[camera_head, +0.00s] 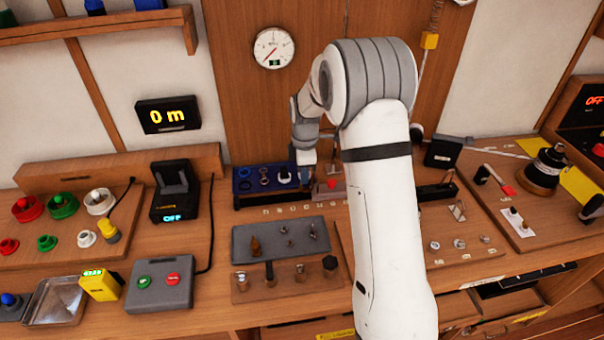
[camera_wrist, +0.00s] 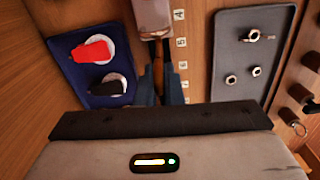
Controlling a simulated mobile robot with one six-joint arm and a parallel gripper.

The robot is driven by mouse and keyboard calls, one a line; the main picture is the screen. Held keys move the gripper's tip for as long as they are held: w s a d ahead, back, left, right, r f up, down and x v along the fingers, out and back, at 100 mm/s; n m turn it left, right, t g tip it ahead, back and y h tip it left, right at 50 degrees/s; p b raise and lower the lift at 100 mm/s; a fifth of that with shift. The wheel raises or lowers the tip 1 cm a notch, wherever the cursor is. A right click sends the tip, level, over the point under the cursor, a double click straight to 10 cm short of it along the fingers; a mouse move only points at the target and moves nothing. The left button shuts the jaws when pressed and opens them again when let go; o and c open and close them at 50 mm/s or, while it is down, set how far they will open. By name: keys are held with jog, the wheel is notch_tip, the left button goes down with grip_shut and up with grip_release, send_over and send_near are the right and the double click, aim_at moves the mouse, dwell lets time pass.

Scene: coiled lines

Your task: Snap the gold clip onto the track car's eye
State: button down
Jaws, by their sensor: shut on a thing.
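In the wrist view my gripper (camera_wrist: 160,88) has its dark blue fingers shut on a narrow golden-orange piece, which looks like the gold clip (camera_wrist: 158,68). A pale pinkish-grey block, probably the track car (camera_wrist: 152,16), is just beyond the fingertips at the top edge. Its eye is not clear, and I cannot tell whether the clip touches it. In the head view this block (camera_head: 328,192) sits right of the blue tray, partly behind my arm. My fingertips are hidden or too small to tell there.
The blue tray (camera_wrist: 72,62) holds a red and a black clip on pale round seats, close left of my gripper. A grey tray (camera_wrist: 232,82) with several small rings lies to the right. A lettered strip (camera_wrist: 182,60) runs between. A wooden rack (camera_head: 240,290) stands nearer the bench front.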

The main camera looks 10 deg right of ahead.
aim_at(319, 189)
jog(key=shift+s+d+f, duration=0.2)
jog(key=shift+d+f, duration=0.15)
jog(key=shift+d, duration=0.3)
jog(key=shift+w+d, duration=0.15)
jog(key=shift+d, duration=0.65)
jog(key=shift+d+r, duration=0.2)
jog(key=shift+d, duration=0.5)
jog(key=shift+d+r, duration=0.15)
jog(key=shift+d, duration=0.1)
jog(key=shift+r, duration=0.2)
dwell(0.3)
jog(key=shift+a+r+p, duration=0.3)
jog(key=shift+r+p, duration=0.1)
jog(key=shift+r, duration=0.25)
